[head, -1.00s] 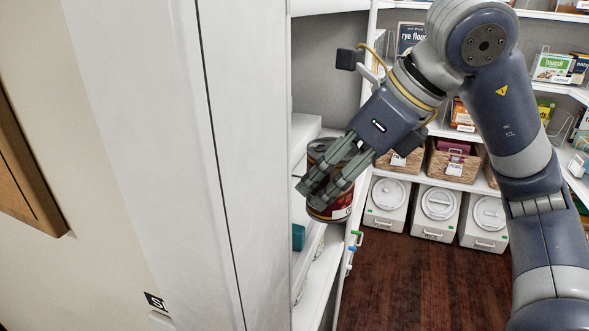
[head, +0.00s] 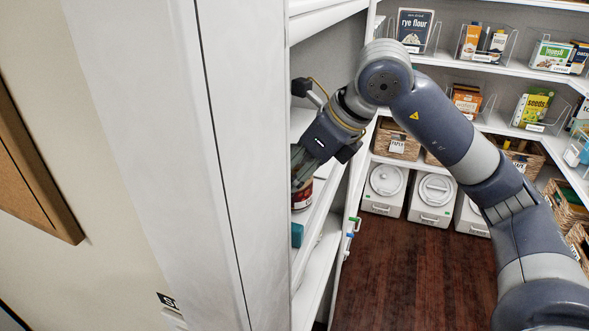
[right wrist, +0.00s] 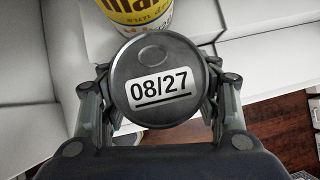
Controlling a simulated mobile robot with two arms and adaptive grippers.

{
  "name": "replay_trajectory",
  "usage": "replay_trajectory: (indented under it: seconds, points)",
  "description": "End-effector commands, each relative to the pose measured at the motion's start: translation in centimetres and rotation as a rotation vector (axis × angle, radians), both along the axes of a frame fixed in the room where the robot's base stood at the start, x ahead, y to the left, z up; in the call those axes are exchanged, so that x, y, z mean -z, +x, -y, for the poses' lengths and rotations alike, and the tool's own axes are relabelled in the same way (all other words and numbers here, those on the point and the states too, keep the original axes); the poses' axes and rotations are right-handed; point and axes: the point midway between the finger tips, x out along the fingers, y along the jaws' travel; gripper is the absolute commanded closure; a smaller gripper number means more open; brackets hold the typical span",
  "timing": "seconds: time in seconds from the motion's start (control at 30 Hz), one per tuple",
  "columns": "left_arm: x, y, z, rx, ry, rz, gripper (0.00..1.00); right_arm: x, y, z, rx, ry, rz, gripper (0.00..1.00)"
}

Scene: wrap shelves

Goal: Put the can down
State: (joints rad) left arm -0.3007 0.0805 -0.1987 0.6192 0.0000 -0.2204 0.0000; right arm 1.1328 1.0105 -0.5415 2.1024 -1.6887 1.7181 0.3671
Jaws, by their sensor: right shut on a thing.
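The can (head: 301,192) is a dark red can, partly hidden by my right gripper and the white cabinet edge in the head view. In the right wrist view the can (right wrist: 157,80) shows its dark lid with a white "08/27" label. My right gripper (head: 298,180) reaches in from the right, into the white shelf unit (head: 322,215). In the right wrist view the fingers of my right gripper (right wrist: 158,98) are shut around the can from both sides. I cannot tell whether the can's base touches the shelf. My left gripper is not in view.
A yellow can (right wrist: 137,12) stands just beyond the held can. A teal object (head: 297,235) is on the shelf below. White lidded bins (head: 431,198) stand on the dark wood floor (head: 405,265). A tall white panel (head: 160,150) blocks the left.

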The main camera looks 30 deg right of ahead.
Motion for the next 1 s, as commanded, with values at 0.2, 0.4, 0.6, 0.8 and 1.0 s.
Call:
replay_trajectory:
  seconds: [0.2,0.4,0.6,0.8,1.0]
  points:
    - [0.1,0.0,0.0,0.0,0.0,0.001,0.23,0.0,0.0,0.0,0.0,0.001,0.002,0.77]
    - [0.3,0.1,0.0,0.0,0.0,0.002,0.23,0.3,0.0,0.0,-0.001,0.001,0.0,0.23]
    - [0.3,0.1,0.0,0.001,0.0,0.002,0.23,0.2,0.0,0.0,0.0,0.0,0.0,0.23]
    - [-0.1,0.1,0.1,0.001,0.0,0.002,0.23,-0.1,0.0,0.0,0.0,0.0,0.0,0.23]
    - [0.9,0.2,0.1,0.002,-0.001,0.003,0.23,-2.0,-1.1,0.7,0.002,0.0,0.005,0.23]
